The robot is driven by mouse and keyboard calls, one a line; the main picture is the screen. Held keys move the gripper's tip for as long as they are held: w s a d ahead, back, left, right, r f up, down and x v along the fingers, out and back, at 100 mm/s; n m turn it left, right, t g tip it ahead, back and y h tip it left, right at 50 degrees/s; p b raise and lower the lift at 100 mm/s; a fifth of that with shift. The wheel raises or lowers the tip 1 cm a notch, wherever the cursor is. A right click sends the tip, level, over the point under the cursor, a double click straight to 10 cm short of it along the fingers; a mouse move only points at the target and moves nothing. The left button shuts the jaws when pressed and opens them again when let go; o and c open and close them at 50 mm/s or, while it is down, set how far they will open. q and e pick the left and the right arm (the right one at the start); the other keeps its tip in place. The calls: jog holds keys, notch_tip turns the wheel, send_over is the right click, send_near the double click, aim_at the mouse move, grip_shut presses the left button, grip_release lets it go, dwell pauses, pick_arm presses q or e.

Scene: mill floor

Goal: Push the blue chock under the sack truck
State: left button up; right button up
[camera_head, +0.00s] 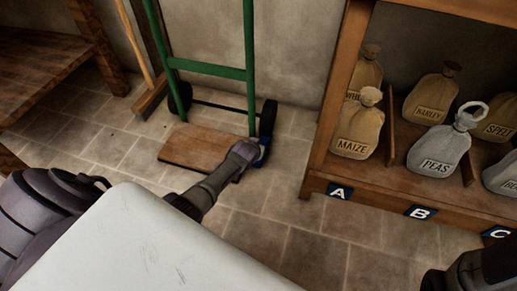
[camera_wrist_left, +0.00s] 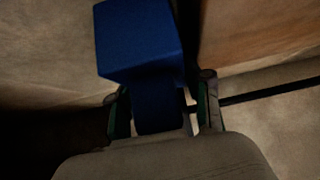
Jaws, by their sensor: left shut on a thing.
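The sack truck has a green frame (camera_head: 208,68), two black wheels and a brown toe plate (camera_head: 190,147) low over the floor. It stands near the back wall. The blue chock (camera_head: 263,153) is on the floor side of the right wheel (camera_head: 268,117), mostly hidden behind my left gripper (camera_head: 248,153). In the left wrist view the chock (camera_wrist_left: 140,42) sticks out beyond my left gripper (camera_wrist_left: 162,108), which is shut on its narrow near part. I cannot tell whether the chock touches the wheel. Only part of my right arm shows at the lower right; its fingers are out of view.
A wooden shelf unit (camera_head: 310,181) with labelled sacks, among them maize (camera_head: 357,132) and peas (camera_head: 437,150), stands just right of the truck. A broom (camera_head: 151,92) leans on the left. A wooden bench (camera_head: 45,72) is further left. Tiled floor is clear in front.

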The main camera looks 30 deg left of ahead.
pick_arm(q)
jog(key=shift+w+a+r, duration=0.1)
jog(key=shift+a+r, duration=0.15)
jog(key=shift+a, duration=0.2)
jog(key=o, duration=1.4)
jog(key=shift+s+d+f, duration=0.25)
jog(key=shift+s+d, duration=0.05)
jog(key=v, duration=1.2)
jog(key=shift+w+a+r, duration=0.1)
jog(key=shift+w+r, duration=0.15)
jog(key=shift+w, duration=0.05)
